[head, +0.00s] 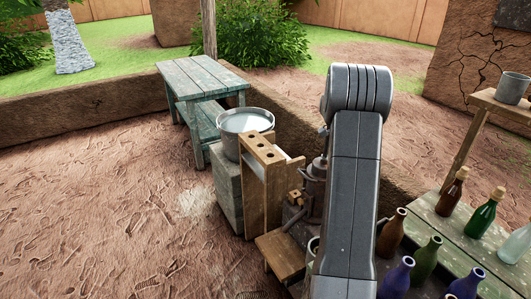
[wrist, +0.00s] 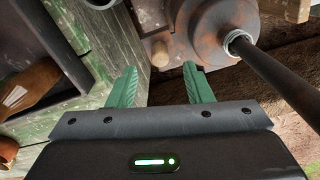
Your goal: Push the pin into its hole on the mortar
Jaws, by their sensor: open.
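My gripper (wrist: 159,72) is open in the wrist view, its two green fingers spread apart with nothing held. A small round wooden peg end, likely the pin (wrist: 160,55), shows just ahead of the gap between the fingertips. It looks set in or against a wooden block beside the mortar; how deep it sits I cannot tell. The rusty, rounded metal body, likely the mortar (wrist: 208,28), is up and right of the fingers. In the head view the mortar (head: 316,178) stands partly behind my arm, which hides my gripper there.
A dark rod (wrist: 275,80) slants close on the right in the wrist view. A wooden rack with holes (head: 265,152) and a metal pot (head: 245,124) stand left of the mortar. Several bottles (head: 481,218) crowd the right-hand bench. Open ground lies at the left.

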